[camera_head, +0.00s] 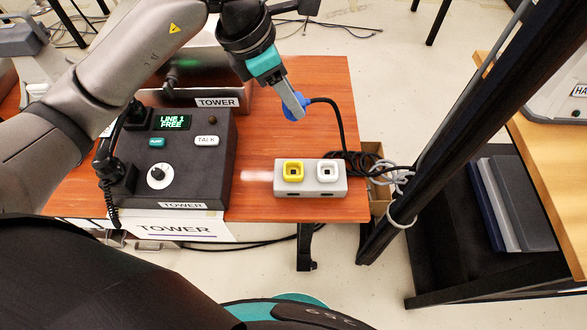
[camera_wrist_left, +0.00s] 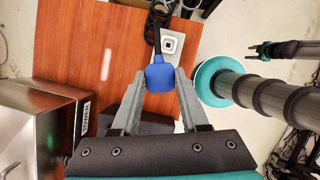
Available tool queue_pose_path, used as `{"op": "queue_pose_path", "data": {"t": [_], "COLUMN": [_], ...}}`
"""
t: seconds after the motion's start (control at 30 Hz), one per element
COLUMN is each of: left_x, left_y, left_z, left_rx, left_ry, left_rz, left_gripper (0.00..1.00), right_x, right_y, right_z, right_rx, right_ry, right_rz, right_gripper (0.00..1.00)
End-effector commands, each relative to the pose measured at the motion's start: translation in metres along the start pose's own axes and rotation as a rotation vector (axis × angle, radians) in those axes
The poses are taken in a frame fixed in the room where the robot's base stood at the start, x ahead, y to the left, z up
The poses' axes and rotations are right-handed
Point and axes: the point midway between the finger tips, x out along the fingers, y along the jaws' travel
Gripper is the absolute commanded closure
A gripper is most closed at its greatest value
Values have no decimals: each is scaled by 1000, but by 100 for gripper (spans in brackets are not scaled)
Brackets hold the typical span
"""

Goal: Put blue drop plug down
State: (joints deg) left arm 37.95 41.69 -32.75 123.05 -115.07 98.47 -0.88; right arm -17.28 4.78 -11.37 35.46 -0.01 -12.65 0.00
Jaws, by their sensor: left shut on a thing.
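The blue drop plug (camera_head: 292,109) is between the fingertips of my left gripper (camera_head: 298,106), above the wooden desk. In the left wrist view the plug (camera_wrist_left: 159,76) is pinched between the two grey fingers of the gripper (camera_wrist_left: 160,82). A black cable runs from the plug to the right and down toward the desk's right edge. A light grey socket block (camera_head: 310,189) with a yellow socket (camera_head: 293,171) and a white socket (camera_head: 329,172) sits on the desk, below the gripper in the head view. The plug is apart from both sockets. My right gripper does not show in the head view.
A dark TOWER phone box (camera_head: 185,180) with a handset (camera_head: 108,160) stands left of the socket block; its screen reads LINE 1 FREE. Coiled cables (camera_head: 365,165) lie at the desk's right edge. A black post (camera_head: 450,120) rises farther right. Bare wooden desk (camera_head: 262,150) lies between.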

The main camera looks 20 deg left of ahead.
Motion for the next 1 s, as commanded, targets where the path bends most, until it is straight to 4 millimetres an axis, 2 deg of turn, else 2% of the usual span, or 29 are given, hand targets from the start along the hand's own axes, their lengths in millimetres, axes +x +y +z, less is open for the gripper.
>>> {"op": "queue_pose_path", "data": {"t": [0.17, 0.27, 0.5, 0.7, 0.8, 1.0], "left_x": [0, 16, 77, 121, 134, 146], "left_y": [2, 1, 0, 0, 1, 2], "left_z": [1, -6, -32, -50, -55, -59], "left_rx": [-70, -79, -78, -77, -75, -75], "left_ry": [0, 4, 5, 3, 2, 1], "left_rz": [27, 26, 23, 24, 26, 28], "left_gripper": [100, 100, 100, 100, 100, 100], "right_x": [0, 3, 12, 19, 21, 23], "right_y": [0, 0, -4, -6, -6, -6], "right_z": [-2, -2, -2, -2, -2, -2], "right_rx": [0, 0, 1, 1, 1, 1], "right_ry": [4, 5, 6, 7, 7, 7], "right_rz": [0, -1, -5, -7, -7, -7], "right_gripper": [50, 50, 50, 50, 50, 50]}}
